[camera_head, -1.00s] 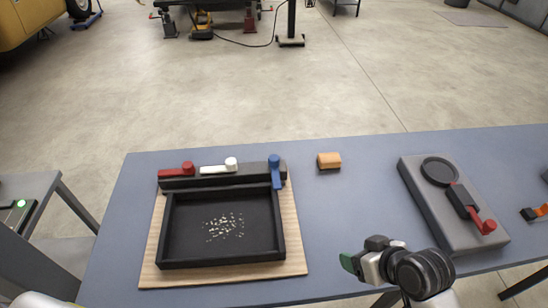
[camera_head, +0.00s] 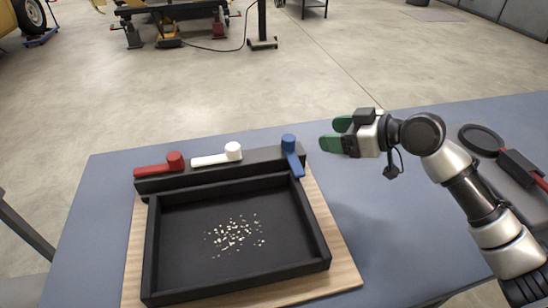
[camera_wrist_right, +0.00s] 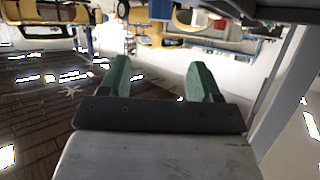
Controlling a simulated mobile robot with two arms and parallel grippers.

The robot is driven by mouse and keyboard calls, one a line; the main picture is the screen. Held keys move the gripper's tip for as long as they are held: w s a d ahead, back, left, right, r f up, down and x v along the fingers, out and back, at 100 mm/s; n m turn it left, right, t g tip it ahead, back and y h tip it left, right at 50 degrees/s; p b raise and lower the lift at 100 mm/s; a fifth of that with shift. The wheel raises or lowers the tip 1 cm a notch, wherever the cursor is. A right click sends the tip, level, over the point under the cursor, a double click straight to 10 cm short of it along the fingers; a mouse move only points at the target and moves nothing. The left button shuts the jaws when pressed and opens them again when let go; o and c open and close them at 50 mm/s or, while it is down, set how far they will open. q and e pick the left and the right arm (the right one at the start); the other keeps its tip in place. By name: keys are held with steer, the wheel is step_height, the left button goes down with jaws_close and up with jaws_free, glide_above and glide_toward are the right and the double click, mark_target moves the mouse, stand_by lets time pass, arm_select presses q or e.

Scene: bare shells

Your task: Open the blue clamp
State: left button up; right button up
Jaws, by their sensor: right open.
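The blue clamp (camera_head: 291,152) stands at the right end of the black bar along the back of the black tray (camera_head: 324,255). Its lever points toward the front and reaches over the tray's back rim. My right gripper (camera_head: 331,134) is to the right of the blue clamp, apart from it, with its green fingers pointing left. It is open and empty. Its two green fingers also show spread in the right wrist view (camera_wrist_right: 158,75). I cannot make out the clamp in that view. My left gripper is not in view.
A red clamp (camera_head: 160,166) and a white clamp (camera_head: 219,155) sit left of the blue one, levers pointing left. Pale bits (camera_head: 235,236) lie in the tray, which rests on a wooden board (camera_head: 335,258). A grey fixture with a red lever (camera_head: 522,168) is partly behind my right arm.

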mark_target(292, 139)
steer(key=x, duration=0.8)
steer(key=f+x, duration=0.1)
steer(key=x, duration=0.3)
steer(key=shift+w+f, duration=0.1)
steer(key=shift+f, duration=0.1)
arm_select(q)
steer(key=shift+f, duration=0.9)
arm_select(e)
steer(key=shift+d, duration=0.1)
